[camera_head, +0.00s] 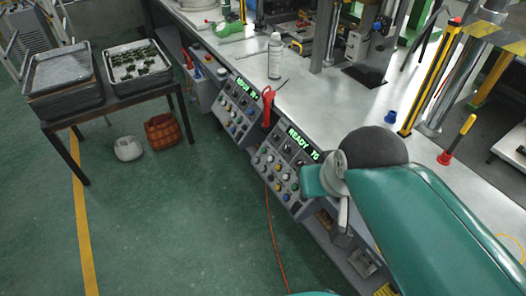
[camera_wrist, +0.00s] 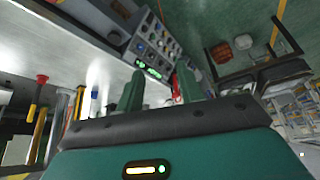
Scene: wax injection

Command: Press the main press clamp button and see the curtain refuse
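Two grey control panels hang on the bench front in the head view. The nearer panel (camera_head: 277,172) has rows of coloured buttons and knobs and a green display (camera_head: 303,143) reading "READY TO", cut off by the view angle. The farther panel (camera_head: 238,108) has a similar lit display, not clearly legible. I cannot tell which button is the main press clamp button. A yellow and black post (camera_head: 432,80), possibly part of the curtain, stands on the bench. My gripper (camera_wrist: 159,78) has two green fingers apart and empty; a panel (camera_wrist: 155,38) shows beyond them, with no visible contact.
An orange cable (camera_head: 274,235) crosses the open green floor.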

